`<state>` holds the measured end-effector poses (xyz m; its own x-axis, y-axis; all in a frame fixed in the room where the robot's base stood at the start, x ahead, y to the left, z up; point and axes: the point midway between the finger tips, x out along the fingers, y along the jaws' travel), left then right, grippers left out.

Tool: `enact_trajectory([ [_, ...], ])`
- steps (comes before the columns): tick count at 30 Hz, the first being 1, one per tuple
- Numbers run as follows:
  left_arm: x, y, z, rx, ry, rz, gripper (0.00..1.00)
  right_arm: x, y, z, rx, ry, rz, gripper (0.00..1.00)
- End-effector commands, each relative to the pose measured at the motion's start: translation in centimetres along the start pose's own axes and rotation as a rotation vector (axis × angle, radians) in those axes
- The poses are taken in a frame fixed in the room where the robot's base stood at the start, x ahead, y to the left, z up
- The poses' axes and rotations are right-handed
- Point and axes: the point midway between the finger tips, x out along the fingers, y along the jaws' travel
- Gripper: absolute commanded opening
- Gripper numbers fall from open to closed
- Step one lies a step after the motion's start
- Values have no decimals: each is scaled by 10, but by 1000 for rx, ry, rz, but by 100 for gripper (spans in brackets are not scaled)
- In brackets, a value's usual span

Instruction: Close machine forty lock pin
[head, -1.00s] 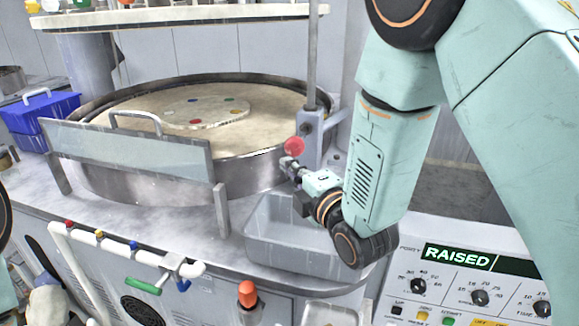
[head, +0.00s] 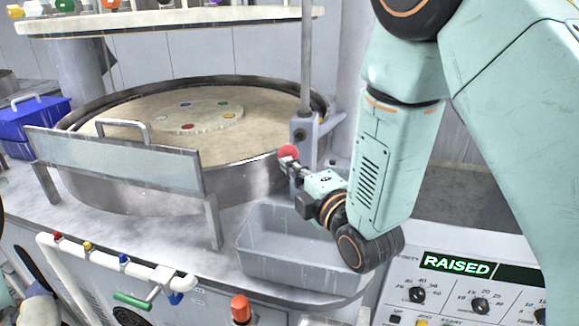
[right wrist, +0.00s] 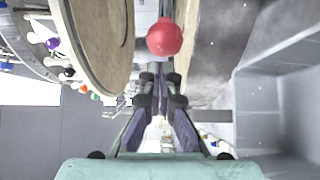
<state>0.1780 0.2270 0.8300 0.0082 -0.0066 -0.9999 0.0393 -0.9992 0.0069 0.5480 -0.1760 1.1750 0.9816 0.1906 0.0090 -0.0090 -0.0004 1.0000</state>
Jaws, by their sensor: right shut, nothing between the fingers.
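The lock pin shows as a round red knob (head: 288,150) at the grey bracket (head: 304,140) on the upright rod beside the big round platen. My right gripper (head: 289,163) is just below the knob and overlaps its lower edge in the head view. In the right wrist view the red knob (right wrist: 165,37) lies just beyond the shut fingertips (right wrist: 161,78), with nothing between them. I cannot tell whether the fingers touch the knob. The pin's shaft is hidden.
A grey tray (head: 268,264) sits below my right forearm. A panel at lower right shows a "RAISED" display (head: 457,264). A clear guard (head: 110,158) stands before the platen rim (head: 215,181). White pipes (head: 105,262) with a green-handled valve run at lower left.

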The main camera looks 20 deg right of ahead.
Motion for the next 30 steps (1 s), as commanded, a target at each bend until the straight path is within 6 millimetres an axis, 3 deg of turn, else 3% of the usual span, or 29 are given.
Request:
enact_trajectory([
  [17, 0, 0, 0, 0, 0, 0, 0, -2, 0, 0, 1, -1, 1, 0],
  [30, 10, 0, -1, 0, 2, 0, 0, 37, 0, 39, 2, -3, 2, 0],
])
